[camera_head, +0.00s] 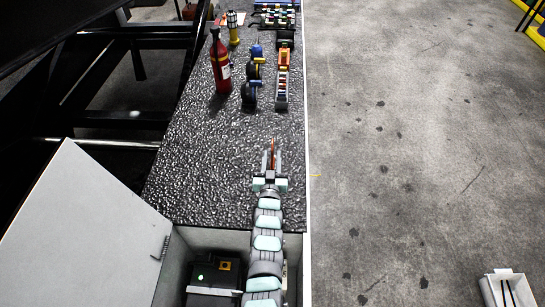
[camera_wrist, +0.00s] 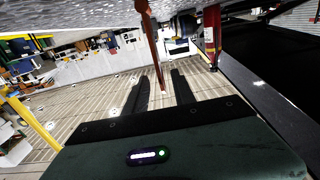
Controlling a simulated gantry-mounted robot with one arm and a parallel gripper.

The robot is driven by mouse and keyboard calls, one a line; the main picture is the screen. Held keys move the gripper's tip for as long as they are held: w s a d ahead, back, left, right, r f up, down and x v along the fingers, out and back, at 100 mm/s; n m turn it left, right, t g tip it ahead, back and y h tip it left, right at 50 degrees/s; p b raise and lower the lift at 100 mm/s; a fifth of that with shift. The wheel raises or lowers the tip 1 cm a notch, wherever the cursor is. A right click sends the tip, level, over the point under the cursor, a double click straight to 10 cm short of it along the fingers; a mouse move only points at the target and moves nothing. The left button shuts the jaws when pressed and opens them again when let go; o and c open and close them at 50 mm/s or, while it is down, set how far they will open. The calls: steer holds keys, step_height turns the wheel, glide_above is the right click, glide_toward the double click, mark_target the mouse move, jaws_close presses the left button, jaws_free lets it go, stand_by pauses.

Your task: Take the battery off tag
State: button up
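A thin orange-red strip (camera_head: 274,147), which looks like the tag, shows at my gripper's fingertips in the head view. In the wrist view the strip (camera_wrist: 151,45) reaches from the top edge down between my two dark fingers. Any writing on it cannot be read. My gripper (camera_head: 272,160) is over the dark textured surface, its fingers pointing to the far end. In the wrist view my gripper (camera_wrist: 162,88) has its fingers apart, with gaps beside the strip's end. Whether the strip hangs or stands is not clear.
A red bottle (camera_head: 221,66), several blue and yellow parts (camera_head: 250,92) and a narrow rack (camera_head: 282,88) stand farther along the textured top (camera_head: 200,165). A grey lid (camera_head: 85,235) stands open beside a compartment holding a dark unit (camera_head: 210,277) with a green light. The floor at right is mostly clear.

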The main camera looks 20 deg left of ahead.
steer(key=b+x, duration=0.1)
steer(key=x, duration=0.3)
steer(key=shift+f+b, duration=0.15)
steer(key=shift+b, duration=0.15)
steer(key=shift+w+a, duration=0.2)
steer(key=shift+w, duration=0.1)
steer(key=shift+c, duration=0.2)
jaws_close()
